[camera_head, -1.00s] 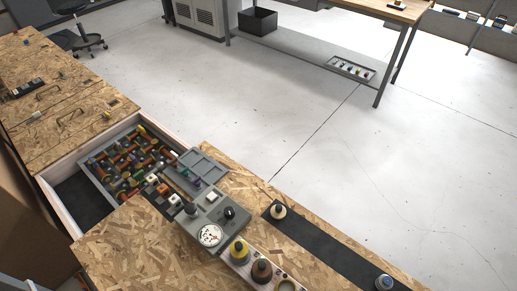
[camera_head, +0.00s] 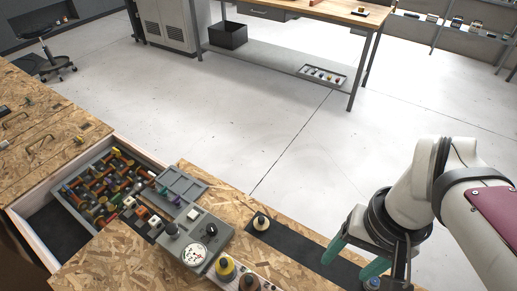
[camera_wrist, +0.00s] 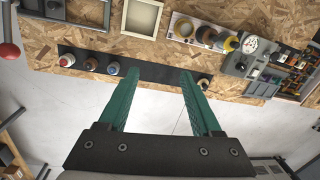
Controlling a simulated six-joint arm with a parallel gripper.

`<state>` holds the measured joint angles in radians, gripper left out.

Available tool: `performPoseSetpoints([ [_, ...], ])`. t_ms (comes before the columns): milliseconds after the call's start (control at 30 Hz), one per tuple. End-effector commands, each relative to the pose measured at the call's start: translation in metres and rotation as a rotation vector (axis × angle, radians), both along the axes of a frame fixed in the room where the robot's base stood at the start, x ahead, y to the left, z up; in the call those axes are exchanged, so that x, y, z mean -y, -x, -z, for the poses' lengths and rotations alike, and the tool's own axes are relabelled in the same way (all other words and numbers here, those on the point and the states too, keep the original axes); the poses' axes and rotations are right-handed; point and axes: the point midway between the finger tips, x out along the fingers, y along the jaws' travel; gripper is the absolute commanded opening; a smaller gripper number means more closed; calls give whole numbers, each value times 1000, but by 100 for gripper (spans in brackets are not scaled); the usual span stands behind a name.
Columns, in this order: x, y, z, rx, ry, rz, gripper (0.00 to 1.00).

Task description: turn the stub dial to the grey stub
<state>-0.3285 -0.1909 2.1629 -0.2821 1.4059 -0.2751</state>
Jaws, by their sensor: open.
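A grey panel (camera_head: 217,238) on the chipboard bench carries a round white dial face (camera_head: 194,254) with red marks, a black knob (camera_head: 212,230), a dark grey knob (camera_head: 171,229) and a white square button (camera_head: 194,214). The dial face also shows at upper right in the wrist view (camera_wrist: 250,45). Which part is the stub dial, and which mark is the grey stub, is too small to tell. My gripper (camera_head: 354,261) has teal fingers, spread and empty, over the black strip to the right of the panel. It also shows in the wrist view (camera_wrist: 159,74).
The black strip (camera_head: 298,243) holds a cream-topped knob (camera_head: 260,223) and, nearer my gripper, a blue-grey one (camera_head: 373,284). Yellow (camera_head: 225,267) and brown (camera_head: 249,284) knobs stand beside the panel. An open drawer (camera_head: 27,215) holds a tray of coloured parts. Open floor lies beyond the bench.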

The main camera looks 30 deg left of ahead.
Motion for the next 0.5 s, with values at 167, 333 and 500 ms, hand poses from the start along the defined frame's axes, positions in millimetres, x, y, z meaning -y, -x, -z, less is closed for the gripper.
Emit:
performPoseSetpoints([
  [167,-185,-49,17,60,33,-858,66],
  [333,-299,-16,52,102,46,-1330,66],
  [500,-319,-5,60,113,47,-1421,66],
])
